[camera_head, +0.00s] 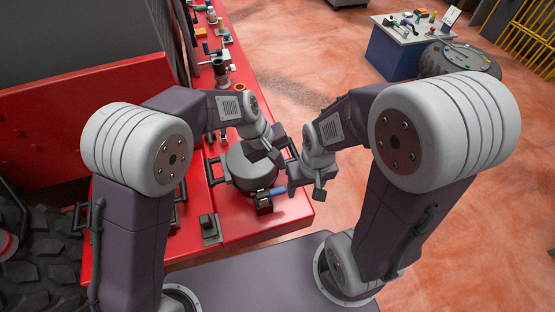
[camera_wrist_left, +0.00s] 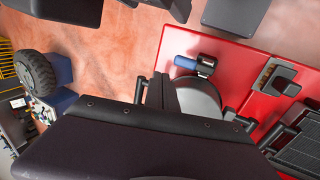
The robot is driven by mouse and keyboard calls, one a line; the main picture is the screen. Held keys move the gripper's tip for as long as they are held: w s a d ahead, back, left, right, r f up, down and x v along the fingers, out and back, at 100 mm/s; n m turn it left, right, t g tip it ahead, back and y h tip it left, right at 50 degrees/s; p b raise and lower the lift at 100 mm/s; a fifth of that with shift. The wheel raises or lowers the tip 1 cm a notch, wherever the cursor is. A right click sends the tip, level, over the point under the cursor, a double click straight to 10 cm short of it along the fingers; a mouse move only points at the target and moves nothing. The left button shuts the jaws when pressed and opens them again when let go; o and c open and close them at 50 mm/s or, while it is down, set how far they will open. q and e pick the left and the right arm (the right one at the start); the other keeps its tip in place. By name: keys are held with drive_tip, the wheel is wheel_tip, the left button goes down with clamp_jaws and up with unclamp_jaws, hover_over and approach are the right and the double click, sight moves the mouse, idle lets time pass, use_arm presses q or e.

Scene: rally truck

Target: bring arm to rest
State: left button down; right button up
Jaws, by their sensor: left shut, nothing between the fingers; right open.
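My left gripper (camera_head: 283,146) hangs over the far right part of the grey round container, near the red surface's right edge. It is shut with nothing held. My right gripper (camera_head: 306,188) is lower and to the right, just off the red surface's right edge. It is open and empty. Both arms are bent inward, with the grippers close together. The grey container (camera_head: 246,170) stands on the red surface (camera_head: 240,222); it also shows partly hidden in the left wrist view (camera_wrist_left: 200,98).
A blue-handled item (camera_head: 274,191) lies at the container's front; it shows in the wrist view (camera_wrist_left: 187,63). A small dark block (camera_head: 209,228) sits front left. Tools line the bench's far end. A blue-sided table (camera_head: 395,52) and tyre (camera_head: 460,62) stand far right. Floor between is clear.

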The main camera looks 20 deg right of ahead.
use_arm(q)
drive_tip(key=shift+s, duration=0.2)
drive_tip(key=w+a+f+n+t+b, duration=0.1)
drive_tip(key=w+a+n+b, duration=0.15)
drive_tip(key=a, duration=0.55)
drive_tip(key=w+a+f+n+t+b, duration=0.15)
drive_tip(key=a+b, duration=0.25)
drive_tip(key=a, duration=0.4)
drive_tip(key=s+a+f+m+y+b, duration=0.1)
drive_tip(key=s+a+f+m+y, duration=0.1)
drive_tip(key=s+a+f, duration=0.2)
drive_tip(key=s+a+f+m+g+y+b, duration=0.1)
drive_tip(key=s+a+f, duration=0.3)
drive_tip(key=s+a, duration=0.5)
drive_tip(key=shift+a+m+y+b, duration=0.35)
drive_tip(key=shift+a+m+y, duration=0.2)
drive_tip(key=shift+a, duration=0.6)
drive_tip(key=shift+s+g, duration=0.15)
drive_tip(key=shift+g, duration=0.1)
